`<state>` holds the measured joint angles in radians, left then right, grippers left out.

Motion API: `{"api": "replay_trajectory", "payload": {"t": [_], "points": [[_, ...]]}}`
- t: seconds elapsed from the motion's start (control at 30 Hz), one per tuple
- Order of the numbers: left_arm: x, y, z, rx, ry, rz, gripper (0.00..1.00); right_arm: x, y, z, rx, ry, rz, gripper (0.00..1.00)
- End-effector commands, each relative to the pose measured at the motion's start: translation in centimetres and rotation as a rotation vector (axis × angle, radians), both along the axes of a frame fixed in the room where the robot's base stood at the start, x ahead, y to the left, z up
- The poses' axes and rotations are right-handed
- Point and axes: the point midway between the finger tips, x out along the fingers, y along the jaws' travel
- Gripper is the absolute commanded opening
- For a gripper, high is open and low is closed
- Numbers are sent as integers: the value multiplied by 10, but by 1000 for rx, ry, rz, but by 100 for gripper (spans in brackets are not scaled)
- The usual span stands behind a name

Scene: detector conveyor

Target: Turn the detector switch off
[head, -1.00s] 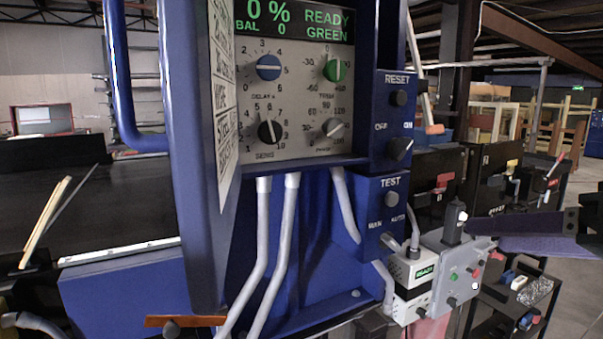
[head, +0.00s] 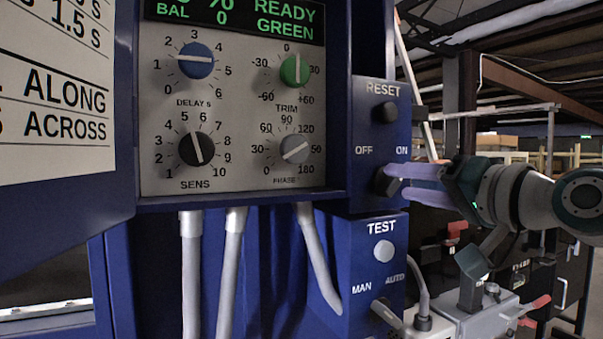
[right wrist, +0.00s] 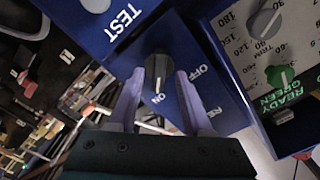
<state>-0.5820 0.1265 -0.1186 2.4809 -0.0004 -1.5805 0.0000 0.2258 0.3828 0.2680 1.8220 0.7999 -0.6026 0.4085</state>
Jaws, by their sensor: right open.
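The detector switch (head: 384,183) is a dark rotary knob on the blue box at the control panel's right side, between OFF and ON labels. In the right wrist view the knob (right wrist: 158,66) has its marked end toward ON. My right gripper (head: 394,180) comes in from the right with its pale purple fingers at the knob. In the right wrist view the gripper (right wrist: 160,76) is open, one finger on each side of the knob. Whether the fingers touch it I cannot tell. My left gripper is not in view.
A RESET button (head: 385,112) sits above the switch. The TEST box (head: 364,264) with a white button and MAN/AUTO knob is just below. The dial panel (head: 237,108) is to the left; its display reads READY GREEN. A grey box with a red lever (head: 533,305) stands lower right.

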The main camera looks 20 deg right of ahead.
Motion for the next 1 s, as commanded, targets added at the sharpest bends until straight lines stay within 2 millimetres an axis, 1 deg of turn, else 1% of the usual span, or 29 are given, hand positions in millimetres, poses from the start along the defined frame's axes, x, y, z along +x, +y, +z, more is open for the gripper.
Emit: {"api": "replay_trajectory", "payload": {"t": [0.1, 0.2, 0.53, 0.57, 0.9, 1.0], "points": [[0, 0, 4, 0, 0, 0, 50, 13, 1, 1, 2, -1, -1, 50], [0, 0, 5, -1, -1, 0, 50, 19, 2, 0, -1, 0, 0, 50], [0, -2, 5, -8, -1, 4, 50, 22, 2, -1, -1, 0, 0, 50], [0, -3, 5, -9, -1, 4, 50, 22, 2, -1, -1, 0, 0, 48], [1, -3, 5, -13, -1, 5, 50, 22, 2, -1, -1, 1, 0, 10], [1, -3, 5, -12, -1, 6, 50, 22, 2, -1, -1, 1, 0, 0]]}}
